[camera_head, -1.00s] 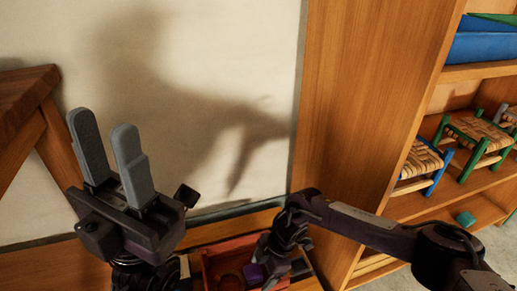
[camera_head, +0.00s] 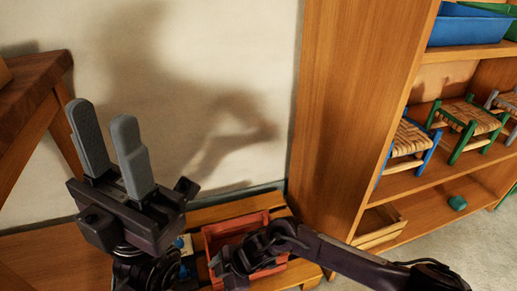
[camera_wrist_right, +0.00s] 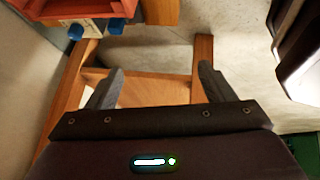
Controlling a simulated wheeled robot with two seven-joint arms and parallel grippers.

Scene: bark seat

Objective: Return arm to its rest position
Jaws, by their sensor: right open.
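My left gripper (camera_head: 108,152) points upward in the head view, its two grey fingers apart with nothing between them. My right arm (camera_head: 340,258) comes in from the lower right, folded so that its dark wrist end overlaps the red crate (camera_head: 213,233) in the picture. The right fingertips cannot be made out there. In the right wrist view my right gripper (camera_wrist_right: 160,80) is open, with its two dark fingers wide apart and nothing between them. A wooden frame (camera_wrist_right: 203,60) shows beyond the fingers.
A tall wooden shelf (camera_head: 345,90) stands at the right, with a blue bin (camera_head: 470,27) and small woven stools, including a blue one (camera_head: 408,141). A brown wooden table (camera_head: 30,85) is at the left edge.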

